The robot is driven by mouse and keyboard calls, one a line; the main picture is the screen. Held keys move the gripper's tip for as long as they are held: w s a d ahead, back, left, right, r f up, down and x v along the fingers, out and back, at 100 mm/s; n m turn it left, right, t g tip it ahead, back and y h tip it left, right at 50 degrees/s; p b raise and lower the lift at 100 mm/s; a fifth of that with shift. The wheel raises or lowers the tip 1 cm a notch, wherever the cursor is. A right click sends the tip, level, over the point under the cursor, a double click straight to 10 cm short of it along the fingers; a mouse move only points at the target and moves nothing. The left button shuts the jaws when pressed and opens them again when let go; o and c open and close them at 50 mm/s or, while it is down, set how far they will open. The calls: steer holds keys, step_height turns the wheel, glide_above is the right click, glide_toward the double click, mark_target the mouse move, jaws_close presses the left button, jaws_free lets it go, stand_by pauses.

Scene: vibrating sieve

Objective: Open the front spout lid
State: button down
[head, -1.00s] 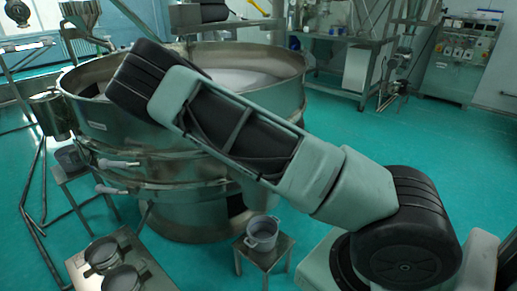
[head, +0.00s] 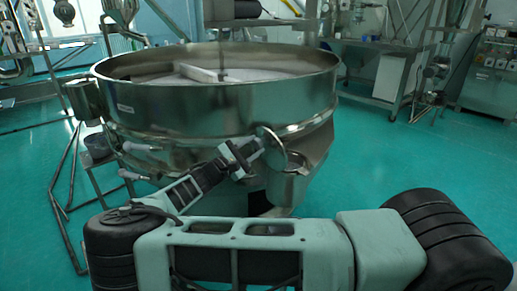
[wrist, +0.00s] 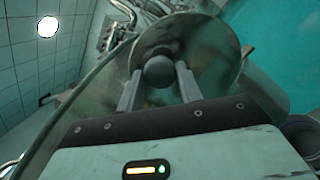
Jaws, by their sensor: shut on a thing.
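The vibrating sieve (head: 225,108) is a large, round steel drum in the middle of the head view. Its front spout (head: 290,180) sticks out at the lower right side of the drum. The round metal spout lid (head: 272,150) stands tilted at the spout's upper left; I cannot tell whether it touches the spout rim. My gripper (head: 258,143) reaches the lid from the left. In the wrist view, my gripper (wrist: 158,82) has its two fingers on either side of a dark round knob (wrist: 159,71), shut on it. The lid's disc (wrist: 205,42) fills the space behind the knob.
White grips (head: 128,174) stick out from the drum's left side, near a small stand with a pot. A workbench (head: 375,90) and a control cabinet (head: 492,75) stand at the back right. The green floor on the right is clear.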

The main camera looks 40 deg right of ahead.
steer(key=shift+a+f+h+b, duration=0.4)
steer(key=shift+a+h+b, duration=0.1)
steer(key=shift+a+h, duration=0.1)
steer(key=c, duration=0.9)
jaws_free()
steer(key=shift+c, duration=0.2)
steer(key=shift+f, duration=0.1)
steer(key=b+v, duration=0.2)
steer(key=v, duration=1.5)
steer(key=shift+a+b, duration=0.2)
steer(key=shift+b, duration=0.1)
